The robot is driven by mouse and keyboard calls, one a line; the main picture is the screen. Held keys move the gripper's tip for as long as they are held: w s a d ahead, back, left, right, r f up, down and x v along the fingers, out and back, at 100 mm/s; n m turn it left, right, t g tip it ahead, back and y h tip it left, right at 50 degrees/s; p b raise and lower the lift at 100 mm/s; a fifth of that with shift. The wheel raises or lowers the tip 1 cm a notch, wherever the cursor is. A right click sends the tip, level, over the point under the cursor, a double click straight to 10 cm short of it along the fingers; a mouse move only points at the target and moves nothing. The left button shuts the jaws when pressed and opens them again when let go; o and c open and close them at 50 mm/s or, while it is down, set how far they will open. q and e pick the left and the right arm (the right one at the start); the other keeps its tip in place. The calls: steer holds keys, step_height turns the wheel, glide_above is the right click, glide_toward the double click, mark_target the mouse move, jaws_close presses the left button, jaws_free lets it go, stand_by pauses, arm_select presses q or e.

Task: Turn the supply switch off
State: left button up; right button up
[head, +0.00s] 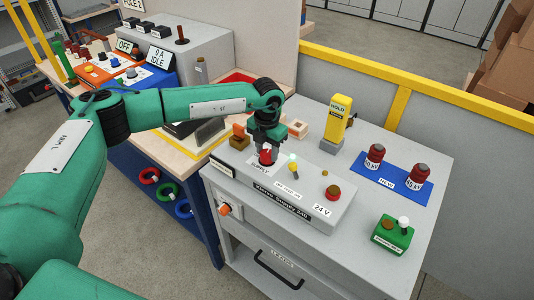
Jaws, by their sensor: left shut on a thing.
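The supply switch (266,157) is a red knob above a "SUPPLY" label, at the left end of a grey control box (320,209) on the grey cabinet. My left gripper (267,149) points down over it and is shut on its top. The fingers hide part of the knob, so I cannot tell its setting. A lit pale-yellow lamp (293,165) and a red knob on a brass base (333,192) sit further right on the same box. A "24 V" label is at the box's right end. My right gripper is not in view.
A yellow "HOLD" block (339,117) stands behind the box. Two red "10 kV" cylinders (374,157) stand on a blue mat (392,180). A green box (393,234) is at the right. A wooden bench (80,90) with other panels is at the left.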

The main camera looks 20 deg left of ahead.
arm_select(q)
steer(key=n+b, duration=0.1)
steer(key=n, duration=0.1)
steer(key=n+b, duration=0.2)
steer(key=shift+f+n, duration=0.2)
steer(key=shift+n, duration=0.1)
steer(key=n+b, duration=0.3)
steer(key=n, duration=0.2)
steer(key=shift+r, duration=0.1)
steer(key=shift+n+b, duration=0.35)
steer(key=shift+n, duration=0.35)
steer(key=n+b, duration=0.1)
steer(key=n, duration=0.1)
steer(key=shift+r+n, duration=0.1)
steer(key=shift+n, duration=0.6)
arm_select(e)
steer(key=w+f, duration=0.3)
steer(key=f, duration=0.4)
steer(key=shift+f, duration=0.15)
arm_select(q)
steer(key=shift+n, duration=0.3)
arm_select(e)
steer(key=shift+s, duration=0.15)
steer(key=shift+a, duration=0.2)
